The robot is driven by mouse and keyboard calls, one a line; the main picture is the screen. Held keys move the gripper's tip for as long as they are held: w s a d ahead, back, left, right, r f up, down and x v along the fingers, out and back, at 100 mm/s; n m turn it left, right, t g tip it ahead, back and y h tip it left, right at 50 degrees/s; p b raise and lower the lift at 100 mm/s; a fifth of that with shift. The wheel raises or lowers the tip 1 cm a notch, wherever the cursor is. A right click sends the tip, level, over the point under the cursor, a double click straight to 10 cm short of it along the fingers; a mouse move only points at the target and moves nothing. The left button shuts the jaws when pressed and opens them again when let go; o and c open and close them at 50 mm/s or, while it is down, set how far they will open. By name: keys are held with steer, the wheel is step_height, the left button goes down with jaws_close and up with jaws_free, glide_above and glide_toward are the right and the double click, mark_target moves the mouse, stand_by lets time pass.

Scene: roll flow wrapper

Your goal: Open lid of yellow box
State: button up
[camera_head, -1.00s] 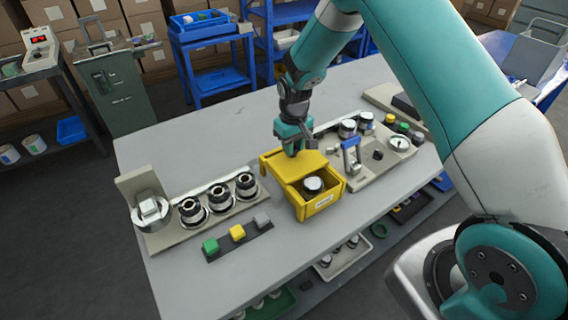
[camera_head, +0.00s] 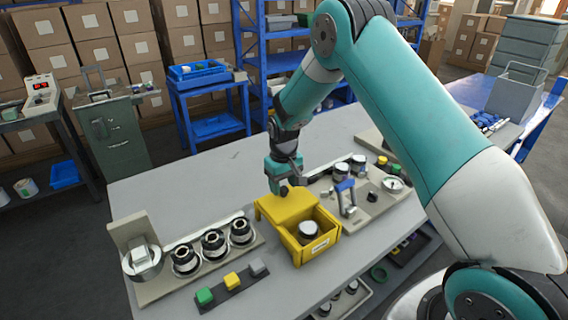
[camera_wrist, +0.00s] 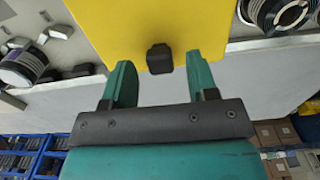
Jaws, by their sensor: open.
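The yellow box (camera_head: 319,246) stands on the grey workbench with its front part uncovered. A dark, light-topped round part (camera_head: 308,229) sits inside it. The yellow lid (camera_head: 287,206) lies flat over the rear part, and it fills the upper middle of the wrist view (camera_wrist: 165,25). A small black knob (camera_wrist: 160,58) on the lid's edge shows between my fingers in the wrist view. My gripper (camera_head: 280,190) is at the lid's back edge, with its green fingers (camera_wrist: 158,78) apart on either side of the knob. I cannot tell whether they touch it.
Left of the box is a fixture with several black ringed parts (camera_head: 213,244). In front of that is a strip with green, yellow and grey blocks (camera_head: 232,281). Right of the box is another fixture with a blue-handled clamp (camera_head: 346,196). Bare bench (camera_head: 190,190) lies behind.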

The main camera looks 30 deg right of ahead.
mark_target(284, 188)
step_height(284, 188, up, 17)
steer(key=b, duration=0.2)
steer(key=shift+f+b, duration=0.2)
steer(key=shift+b, duration=0.15)
steer(key=s+a+r+n+y, duration=0.1)
steer(key=s+a, duration=0.3)
steer(key=s, duration=0.7)
steer(key=s+a+r+n+y, duration=0.1)
steer(key=s+a, duration=0.4)
steer(key=s, duration=0.6)
steer(key=s+a+r+n+y, duration=0.2)
steer(key=s+a+r+n, duration=0.1)
steer(key=s, duration=0.8)
steer(key=shift+s+a+r, duration=0.2)
steer(key=shift+a+r, duration=0.1)
steer(key=shift+a, duration=0.45)
